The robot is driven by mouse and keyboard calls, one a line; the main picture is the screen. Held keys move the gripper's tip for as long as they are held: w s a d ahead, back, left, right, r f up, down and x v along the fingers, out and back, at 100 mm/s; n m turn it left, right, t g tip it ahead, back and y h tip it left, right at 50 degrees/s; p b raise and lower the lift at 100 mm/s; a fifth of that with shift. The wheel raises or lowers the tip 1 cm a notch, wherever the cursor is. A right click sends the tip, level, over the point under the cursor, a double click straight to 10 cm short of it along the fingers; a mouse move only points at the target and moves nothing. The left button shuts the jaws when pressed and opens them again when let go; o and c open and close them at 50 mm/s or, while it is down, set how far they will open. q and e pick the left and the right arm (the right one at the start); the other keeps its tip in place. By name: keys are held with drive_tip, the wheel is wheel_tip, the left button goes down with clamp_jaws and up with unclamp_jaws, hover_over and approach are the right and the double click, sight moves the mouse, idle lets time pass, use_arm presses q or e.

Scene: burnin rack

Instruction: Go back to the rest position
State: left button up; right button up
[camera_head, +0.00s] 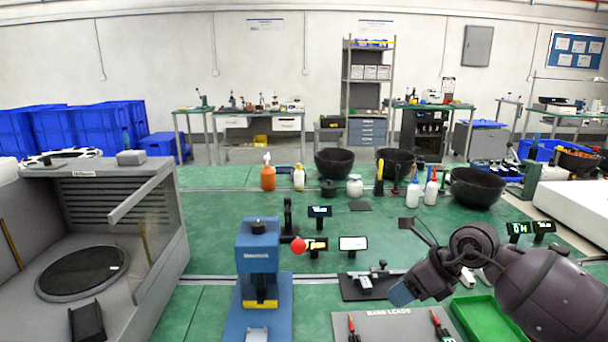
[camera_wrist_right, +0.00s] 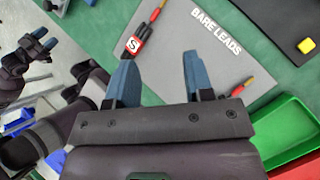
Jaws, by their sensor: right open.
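My right gripper (camera_head: 402,291) is at the lower right in the head view, above the green bench near the grey mat (camera_head: 385,324) marked "BARE LEADS". In the right wrist view my right gripper (camera_wrist_right: 156,72) has its two blue fingers apart with nothing between them. The mat (camera_wrist_right: 200,50) lies below and beyond the fingertips. A second purple gripper with blue fingers, seemingly my left gripper (camera_wrist_right: 28,52), shows at the left edge of the wrist view. Its opening is unclear, and it is not in the head view.
Red-tipped leads (camera_head: 352,328) lie on the mat. A green tray (camera_head: 487,322) is beside it. A blue press-like device (camera_head: 258,250) and a grey machine (camera_head: 90,220) stand to the left. Black bowls (camera_head: 477,188) and bottles line the back. Green bench between is partly clear.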

drive_tip(key=s+a+r+m+t+y, duration=0.2)
drive_tip(key=s+a+m+t+y, duration=0.3)
drive_tip(key=s+a+m+y, duration=0.4)
drive_tip(key=s+d+f+m+t+h, duration=0.35)
drive_tip(key=d+f+m+h, duration=0.4)
drive_tip(key=m, duration=0.65)
drive_tip(key=s+d+f+m+t+h, duration=0.3)
drive_tip(key=s+d+f+m+h, duration=0.15)
drive_tip(key=d+m+h, duration=0.85)
drive_tip(key=s+a+f+m+g+y, duration=0.1)
drive_tip(key=s+f+m+g, duration=0.25)
drive_tip(key=s, duration=0.45)
drive_tip(key=s+a+f+m+g+y, duration=0.1)
drive_tip(key=s+f+m+g, duration=0.3)
drive_tip(key=s, duration=0.5)
drive_tip(key=s+a+f+m+g+y, duration=0.1)
drive_tip(key=s+f+m+g+y, duration=0.1)
drive_tip(key=s+g, duration=0.45)
use_arm(q)
drive_tip(key=shift+s+r+p, duration=0.2)
drive_tip(key=shift+r+p, duration=0.75)
drive_tip(key=shift+p, duration=0.45)
use_arm(e)
drive_tip(key=w+f+n+t, duration=0.1)
drive_tip(key=w+f+t, duration=0.3)
drive_tip(key=w+t, duration=0.4)
drive_tip(key=shift+w+a+f+t+y, duration=0.2)
drive_tip(key=shift+a+t+y, duration=0.15)
drive_tip(key=shift+t, duration=0.9)
